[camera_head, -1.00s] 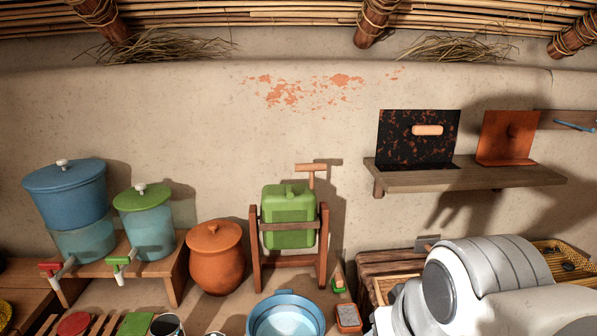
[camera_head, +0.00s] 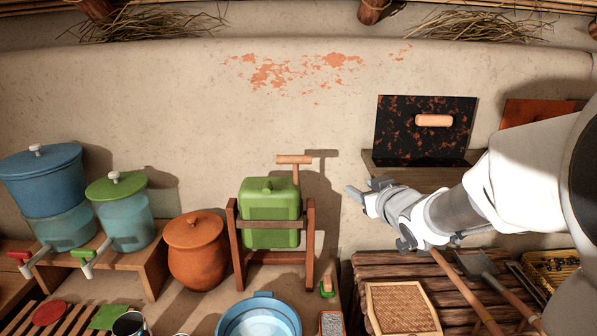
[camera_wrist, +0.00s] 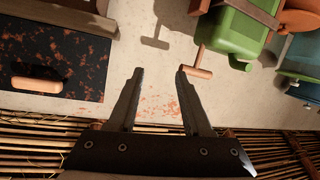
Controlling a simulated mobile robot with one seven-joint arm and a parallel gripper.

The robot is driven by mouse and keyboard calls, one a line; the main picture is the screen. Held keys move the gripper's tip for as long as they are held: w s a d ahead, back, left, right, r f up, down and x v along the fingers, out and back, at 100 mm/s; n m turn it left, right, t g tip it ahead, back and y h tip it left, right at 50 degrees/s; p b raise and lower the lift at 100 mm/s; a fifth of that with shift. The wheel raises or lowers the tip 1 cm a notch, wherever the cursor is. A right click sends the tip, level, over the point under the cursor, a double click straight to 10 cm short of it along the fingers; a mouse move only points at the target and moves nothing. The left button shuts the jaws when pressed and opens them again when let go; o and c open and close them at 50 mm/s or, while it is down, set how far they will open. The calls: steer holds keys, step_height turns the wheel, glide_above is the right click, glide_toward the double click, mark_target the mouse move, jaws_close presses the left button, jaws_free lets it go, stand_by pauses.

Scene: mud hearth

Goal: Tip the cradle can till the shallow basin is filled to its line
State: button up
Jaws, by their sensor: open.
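The green cradle can (camera_head: 270,205) hangs upright in a wooden frame (camera_head: 238,262). Its T-shaped wooden handle (camera_head: 294,160) stands up at the can's right. The shallow blue basin (camera_head: 259,318) sits in front of the cradle, cut off by the lower edge; its fill line cannot be made out. My gripper (camera_head: 358,193) is in the air to the right of the can and handle, apart from both. In the wrist view my gripper (camera_wrist: 158,72) is open and empty, and the handle (camera_wrist: 197,62) and green can (camera_wrist: 233,30) show beyond its right finger.
Left of the cradle stand an orange clay pot (camera_head: 196,262) and two dispensers, one green-lidded (camera_head: 122,215) and one blue (camera_head: 45,185). A shelf (camera_head: 400,178) with a speckled black panel (camera_head: 424,128) is behind my arm. A woven tray (camera_head: 402,308) lies at lower right.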

mark_target(297, 170)
steer(key=w+a+f+n+y, duration=0.1)
steer(key=w+a+y, duration=0.1)
steer(key=w+a, duration=0.3)
steer(key=w+a+f+y, duration=0.1)
steer(key=w+a+y, duration=0.1)
steer(key=w+a, duration=0.2)
steer(key=w+a+f+n+y+p, duration=0.1)
steer(key=w+a+y, duration=0.2)
steer(key=w+a, duration=0.2)
steer(key=shift+w+a+f+n+t, duration=0.15)
steer(key=shift+w+a, duration=0.05)
steer(key=shift+w, duration=0.65)
steer(key=shift+w+a+f+n+t, duration=0.1)
steer(key=shift+w+a+n+t, duration=0.05)
steer(key=shift+w, duration=0.7)
jaws_close()
